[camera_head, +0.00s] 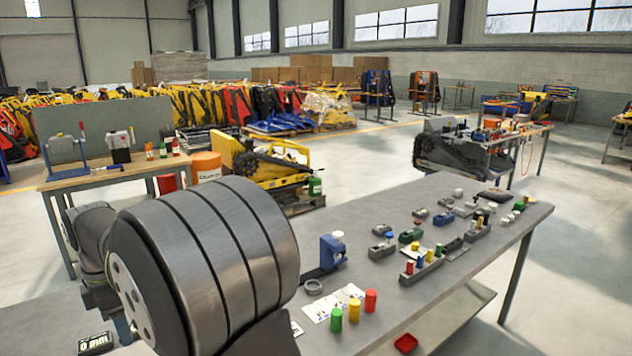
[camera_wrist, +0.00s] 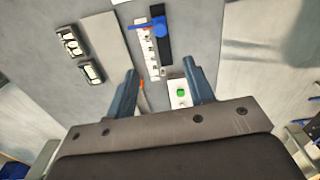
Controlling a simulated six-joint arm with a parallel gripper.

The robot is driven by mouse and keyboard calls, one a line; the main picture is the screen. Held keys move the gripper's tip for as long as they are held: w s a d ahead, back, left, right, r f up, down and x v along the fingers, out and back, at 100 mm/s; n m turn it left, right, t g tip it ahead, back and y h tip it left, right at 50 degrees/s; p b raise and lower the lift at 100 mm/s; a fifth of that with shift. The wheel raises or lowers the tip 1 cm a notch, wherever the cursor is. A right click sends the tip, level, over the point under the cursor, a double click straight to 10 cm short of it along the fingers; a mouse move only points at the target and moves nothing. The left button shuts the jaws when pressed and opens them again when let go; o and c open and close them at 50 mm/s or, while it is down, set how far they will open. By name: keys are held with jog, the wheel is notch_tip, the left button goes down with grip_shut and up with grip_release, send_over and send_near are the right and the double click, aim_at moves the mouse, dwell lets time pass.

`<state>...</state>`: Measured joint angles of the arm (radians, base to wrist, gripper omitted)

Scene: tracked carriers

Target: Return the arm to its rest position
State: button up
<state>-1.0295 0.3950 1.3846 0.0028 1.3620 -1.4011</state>
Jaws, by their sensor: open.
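My gripper (camera_wrist: 160,68) shows in the wrist view with its two blue-grey fingers spread wide apart. Nothing is held between them. A grey surface lies beyond the fingers, and the height above it is hard to judge. In the head view, large grey rounded links of my own arm fill the lower left. My gripper cannot be made out there.
The grey workbench (camera_head: 455,205) at right carries several small parts, coloured cylinders and a blue device (camera_head: 332,252). A red tray (camera_head: 406,343) sits low at front. In the wrist view, a white strip (camera_wrist: 151,55) and a green-dotted white plate (camera_wrist: 181,94) lie near the fingers.

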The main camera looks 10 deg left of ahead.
jog(key=shift+f+m, duration=0.4)
jog(key=shift+f, duration=0.55)
